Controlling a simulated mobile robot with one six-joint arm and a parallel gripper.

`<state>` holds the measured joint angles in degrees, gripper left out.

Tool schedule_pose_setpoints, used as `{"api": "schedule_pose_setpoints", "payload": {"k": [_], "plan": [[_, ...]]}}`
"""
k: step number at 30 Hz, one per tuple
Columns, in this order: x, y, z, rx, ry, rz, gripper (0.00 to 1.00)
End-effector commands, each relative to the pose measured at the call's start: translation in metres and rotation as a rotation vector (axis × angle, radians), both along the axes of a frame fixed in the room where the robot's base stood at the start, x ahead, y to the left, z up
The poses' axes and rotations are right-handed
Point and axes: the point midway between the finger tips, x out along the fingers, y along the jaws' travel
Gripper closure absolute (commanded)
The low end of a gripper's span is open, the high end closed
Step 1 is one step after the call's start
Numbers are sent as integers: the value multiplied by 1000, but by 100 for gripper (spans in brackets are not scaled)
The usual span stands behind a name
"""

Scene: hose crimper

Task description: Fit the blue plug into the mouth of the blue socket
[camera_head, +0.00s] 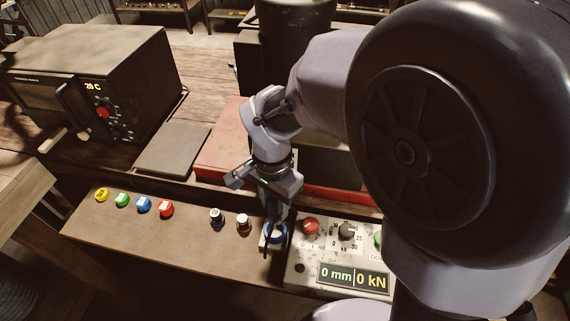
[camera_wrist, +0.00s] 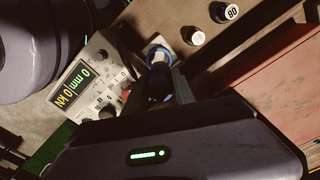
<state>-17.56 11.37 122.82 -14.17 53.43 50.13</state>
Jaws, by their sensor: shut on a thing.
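A blue ring with a pale inside, which looks like the blue socket (camera_head: 274,236), shows at the fingertips. The ring also shows in the wrist view (camera_wrist: 156,50), just beyond the fingertips and in line with the held piece. I cannot tell whether the plug touches the ring or has entered it.
A control box (camera_head: 342,275) reading 0 mm and 0 kN stands close on the right. A red block (camera_head: 222,145) and a 20 C oven (camera_head: 95,80) are behind.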

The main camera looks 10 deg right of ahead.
Motion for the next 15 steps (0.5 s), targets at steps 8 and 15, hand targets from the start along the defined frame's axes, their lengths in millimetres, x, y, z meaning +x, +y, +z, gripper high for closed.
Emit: {"api": "schedule_pose_setpoints", "payload": {"k": [8,15], "plan": [[0,-1,-63,0,1,-3,100],[0,-1,-67,1,-1,-5,100]]}}
